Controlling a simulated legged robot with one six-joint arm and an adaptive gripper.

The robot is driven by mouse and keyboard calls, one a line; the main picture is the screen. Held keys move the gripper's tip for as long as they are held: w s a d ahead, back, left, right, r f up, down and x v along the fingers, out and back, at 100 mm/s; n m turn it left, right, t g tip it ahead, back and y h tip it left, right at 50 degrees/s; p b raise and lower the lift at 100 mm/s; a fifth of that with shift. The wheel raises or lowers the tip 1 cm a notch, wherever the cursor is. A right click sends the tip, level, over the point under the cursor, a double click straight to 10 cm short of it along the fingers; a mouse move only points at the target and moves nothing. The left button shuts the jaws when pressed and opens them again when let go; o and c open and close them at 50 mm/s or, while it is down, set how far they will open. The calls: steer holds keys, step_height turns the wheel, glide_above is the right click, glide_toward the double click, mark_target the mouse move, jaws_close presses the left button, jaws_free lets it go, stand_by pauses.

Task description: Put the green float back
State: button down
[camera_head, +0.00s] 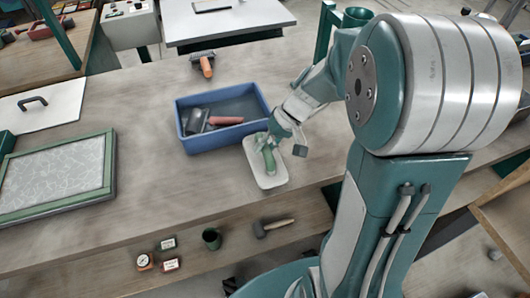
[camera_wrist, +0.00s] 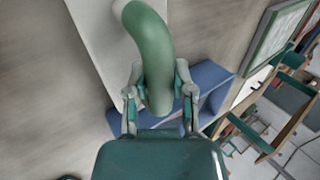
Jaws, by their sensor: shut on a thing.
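The green float shows its curved green handle (camera_head: 269,160) at the centre of the head view, just right of the blue bin. The handle also fills the upper middle of the wrist view (camera_wrist: 150,40). My gripper (camera_head: 276,138) is shut on this handle, with one finger on each side in the wrist view (camera_wrist: 160,88). A white rectangular piece (camera_head: 272,183) with rounded corners lies under the handle. I cannot tell whether it is the float's own plate or a tray, nor whether the float is lifted off it.
The blue bin (camera_head: 184,145) holds a red-handled tool (camera_head: 222,121). An orange-handled tool (camera_head: 206,68) lies behind it. A green-framed panel (camera_head: 62,175) lies at left. The bench left of the bin is clear.

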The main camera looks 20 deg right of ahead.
steer(key=shift+w+d+f, duration=0.15)
steer(key=shift+f, duration=1.6)
steer(key=shift+f, duration=0.15)
steer(key=shift+c, duration=2.4)
jaws_free()
steer(key=v, duration=1.2)
steer(key=s+a+r+t+h, duration=0.2)
steer(key=s+a+r+h, duration=0.1)
steer(key=s, duration=0.4)
steer(key=s+a+r+t+h, duration=0.3)
steer(key=s+r, duration=0.1)
steer(key=s, duration=0.3)
steer(key=shift+a+t+h, duration=0.3)
steer(key=shift+a+h, duration=0.05)
steer(key=shift+h, duration=0.05)
